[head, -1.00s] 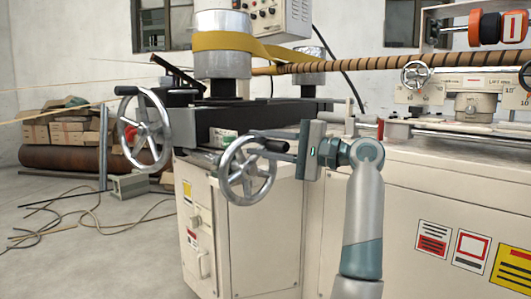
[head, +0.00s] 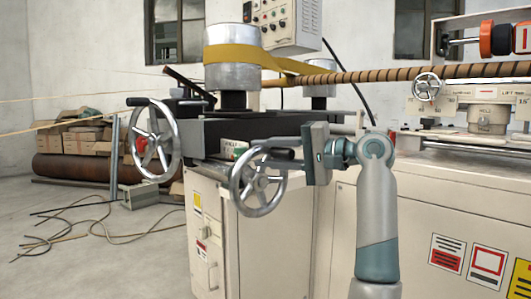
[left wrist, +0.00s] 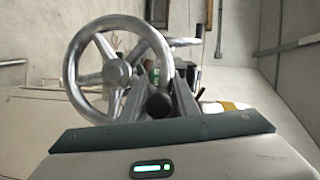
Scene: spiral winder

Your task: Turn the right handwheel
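The right handwheel (head: 257,182), a spoked metal wheel with a black handle (head: 270,143), is on the front of the cream machine. It also shows in the left wrist view (left wrist: 118,72), with its black handle (left wrist: 158,104) pointing toward the camera. My left gripper (head: 290,153) is at the handle from the right side. Its two fingers (left wrist: 160,98) flank the handle closely in the left wrist view and look shut on it; the contact faces are partly hidden. The left handwheel (head: 155,140) stands apart on the left. My right gripper is in neither view.
The cream cabinet (head: 240,255) lies below the wheels. A metal drum with a yellow belt (head: 232,66) stands above. Cables (head: 75,232) lie on the floor at left, near a small grey box (head: 140,194). A small far handwheel (head: 428,87) is at right.

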